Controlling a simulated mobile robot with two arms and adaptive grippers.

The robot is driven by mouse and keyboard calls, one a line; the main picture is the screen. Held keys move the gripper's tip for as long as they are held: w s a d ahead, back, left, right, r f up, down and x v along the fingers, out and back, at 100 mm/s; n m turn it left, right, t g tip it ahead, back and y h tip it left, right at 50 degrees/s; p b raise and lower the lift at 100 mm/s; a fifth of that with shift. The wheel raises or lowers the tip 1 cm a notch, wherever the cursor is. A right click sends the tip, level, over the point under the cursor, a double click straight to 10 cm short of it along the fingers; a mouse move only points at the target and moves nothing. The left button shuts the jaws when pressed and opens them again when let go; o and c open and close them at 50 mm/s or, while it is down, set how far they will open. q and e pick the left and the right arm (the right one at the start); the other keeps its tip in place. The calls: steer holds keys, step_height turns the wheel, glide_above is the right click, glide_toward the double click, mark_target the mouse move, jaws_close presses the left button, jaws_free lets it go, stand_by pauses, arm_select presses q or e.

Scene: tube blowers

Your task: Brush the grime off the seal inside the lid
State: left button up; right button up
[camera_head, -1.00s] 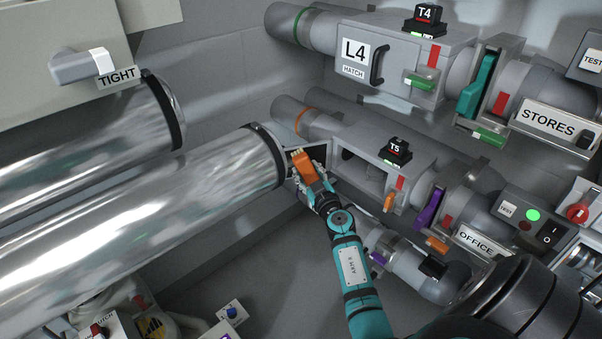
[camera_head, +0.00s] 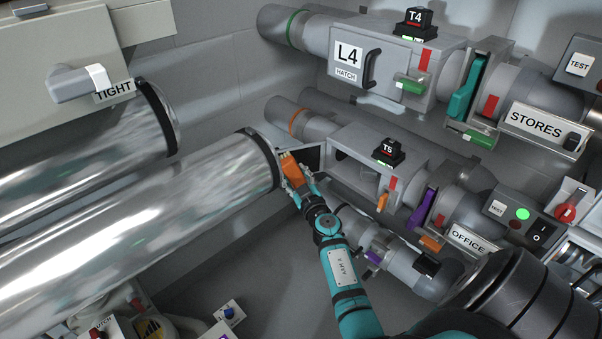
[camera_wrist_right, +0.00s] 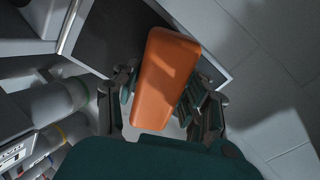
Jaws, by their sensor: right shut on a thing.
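My right gripper (camera_head: 298,184) is shut on an orange block-shaped handle, likely the brush (camera_head: 290,167). In the right wrist view the orange piece (camera_wrist_right: 166,75) sits between the fingers, its far end over the lid. The open lid (camera_head: 314,156) hangs at the left side of the T5 box, its dark inner face framed by a pale rim. The lid's dark inside (camera_wrist_right: 112,38) fills the upper middle of the wrist view. Bristles, seal detail and grime cannot be made out; whether the brush touches the lid is unclear. My left gripper is not in view.
The T5 box (camera_head: 372,143) stands open right of the lid. A large shiny pipe (camera_head: 150,215) ends close to the left of my gripper. The L4 hatch box (camera_head: 385,62) is above. Open floor (camera_head: 270,270) lies below.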

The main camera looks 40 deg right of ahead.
steer(key=shift+w+a, duration=0.25)
steer(key=shift+a, duration=0.4)
steer(key=shift+w+a, duration=0.25)
steer(key=shift+a, duration=0.35)
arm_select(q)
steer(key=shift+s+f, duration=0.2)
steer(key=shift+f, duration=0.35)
arm_select(e)
steer(key=a, duration=0.1)
steer(key=w+a, duration=0.1)
steer(key=a, duration=0.1)
steer(key=shift+w+a, duration=0.15)
arm_select(q)
steer(key=shift+p, duration=0.3)
arm_select(e)
steer(key=shift+r, duration=0.1)
